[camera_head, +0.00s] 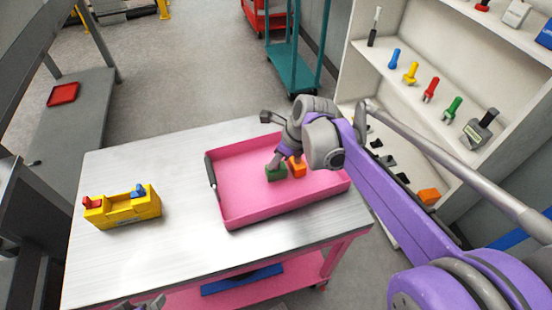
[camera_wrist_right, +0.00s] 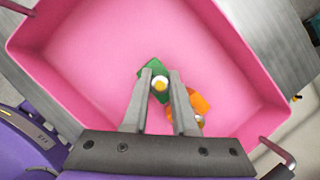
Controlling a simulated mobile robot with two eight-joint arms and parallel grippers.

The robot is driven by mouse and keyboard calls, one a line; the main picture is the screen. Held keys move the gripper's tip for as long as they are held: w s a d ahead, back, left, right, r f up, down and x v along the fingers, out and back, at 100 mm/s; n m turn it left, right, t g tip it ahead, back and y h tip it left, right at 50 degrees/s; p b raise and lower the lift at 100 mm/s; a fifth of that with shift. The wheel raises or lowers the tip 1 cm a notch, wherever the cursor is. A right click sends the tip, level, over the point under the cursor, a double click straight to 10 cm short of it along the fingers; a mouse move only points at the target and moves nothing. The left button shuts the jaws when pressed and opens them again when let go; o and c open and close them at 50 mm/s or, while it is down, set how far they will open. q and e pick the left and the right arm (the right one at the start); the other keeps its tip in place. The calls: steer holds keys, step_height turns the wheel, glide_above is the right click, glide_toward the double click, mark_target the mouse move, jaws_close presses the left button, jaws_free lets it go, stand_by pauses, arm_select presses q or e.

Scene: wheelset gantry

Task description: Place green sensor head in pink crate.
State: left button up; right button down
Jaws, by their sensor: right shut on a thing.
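The green sensor head (camera_head: 276,173) is inside the pink crate (camera_head: 232,222), at or just above its floor; I cannot tell whether it touches. My right gripper (camera_head: 279,161) reaches down into the crate and is shut on it. In the right wrist view, the fingertips (camera_wrist_right: 160,84) close around a pale yellow round top on the green sensor head (camera_wrist_right: 151,70). An orange piece (camera_head: 297,167) lies in the crate right beside it, partly hidden by a finger in the wrist view (camera_wrist_right: 200,104). Grey tips, apparently my left gripper (camera_head: 142,303), show at the bottom edge.
The crate stands on a metal-topped pink cart (camera_head: 160,255). A yellow holder (camera_head: 125,210) with red and blue pieces is at left on the cart top. A white shelf (camera_head: 385,75) with several coloured parts stands at right. The crate's left half is empty.

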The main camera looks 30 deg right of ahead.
steer(key=c, duration=1.2)
jaws_free()
steer(key=shift+f, duration=0.15)
steer(key=o, duration=0.5)
steer(key=shift+r, duration=0.25)
steer(key=p+v, duration=0.1)
steer(key=v, duration=1.1)
steer(key=shift+d, duration=0.1)
